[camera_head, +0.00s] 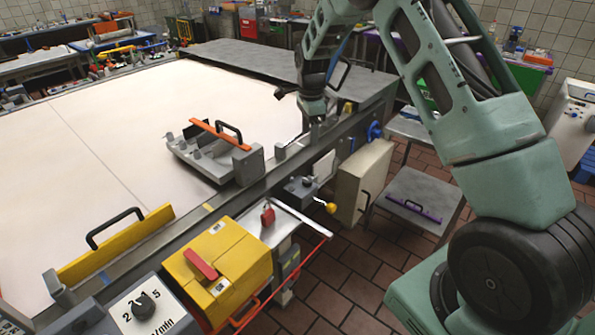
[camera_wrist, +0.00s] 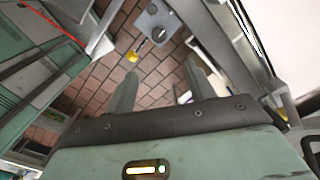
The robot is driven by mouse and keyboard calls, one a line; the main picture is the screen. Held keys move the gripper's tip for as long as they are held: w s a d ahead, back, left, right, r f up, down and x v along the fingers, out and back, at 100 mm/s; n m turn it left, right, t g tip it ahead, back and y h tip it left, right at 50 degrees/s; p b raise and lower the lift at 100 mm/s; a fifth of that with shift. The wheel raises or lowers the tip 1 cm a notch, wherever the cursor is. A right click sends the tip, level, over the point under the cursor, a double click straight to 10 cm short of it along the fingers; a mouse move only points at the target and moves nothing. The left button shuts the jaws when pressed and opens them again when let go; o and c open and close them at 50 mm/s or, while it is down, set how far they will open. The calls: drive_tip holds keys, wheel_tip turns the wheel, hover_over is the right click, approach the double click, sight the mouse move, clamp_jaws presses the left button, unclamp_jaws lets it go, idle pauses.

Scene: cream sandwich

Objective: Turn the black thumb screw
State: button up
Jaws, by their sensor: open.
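My gripper (camera_head: 314,122) is above the steel rail at the conveyor's right edge, pointing down. In the wrist view its two fingers (camera_wrist: 162,72) are spread apart with nothing between them. A small grey box (camera_head: 300,189) with a yellow ball-ended lever (camera_head: 331,208) is mounted below the rail, nearer the camera than my gripper. The box also shows at the top of the wrist view (camera_wrist: 157,22), with a small dark round part (camera_wrist: 152,9) on it. I cannot tell whether this part is the black thumb screw; no thumb screw is clearly identifiable.
A grey fixture with an orange bar (camera_head: 215,133) stands left of my gripper on the white belt (camera_head: 120,125). A yellow box (camera_head: 217,265) and a dial panel (camera_head: 145,308) are in front. A cream box (camera_head: 362,180) hangs below the rail.

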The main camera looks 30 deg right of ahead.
sight(308, 179)
wheel_tip(308, 179, down, 17)
drive_tip(key=p, duration=0.5)
drive_tip(key=shift+f, duration=0.1)
drive_tip(key=shift+c, duration=0.3)
drive_tip(key=c, duration=0.9)
